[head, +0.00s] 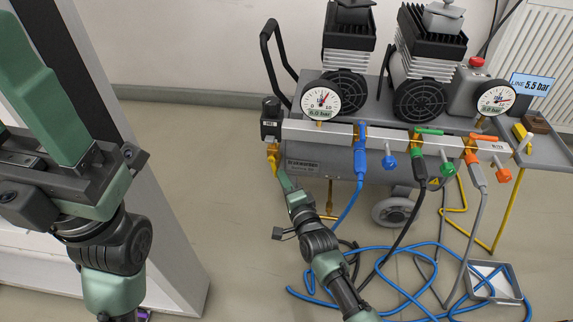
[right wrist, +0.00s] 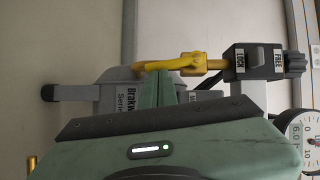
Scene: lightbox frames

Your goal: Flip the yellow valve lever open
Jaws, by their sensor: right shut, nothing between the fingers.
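The yellow valve lever (head: 272,157) hangs down at the left end of the silver manifold bar, below a black block. In the right wrist view the lever (right wrist: 166,65) runs leftward from its yellow valve body (right wrist: 193,64). My right gripper (head: 284,180) is shut and empty, its green fingertips close beside the lever's lower part. In the right wrist view the shut fingers (right wrist: 165,88) end right at the lever; I cannot tell whether they touch.
The black block (right wrist: 252,62) reads LOCK and FREE. Blue (head: 360,150), green (head: 419,152) and orange (head: 470,152) valves line the bar to the right, below gauges. Hoses lie looped on the floor around a grey tray (head: 513,277). A white post stands at left.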

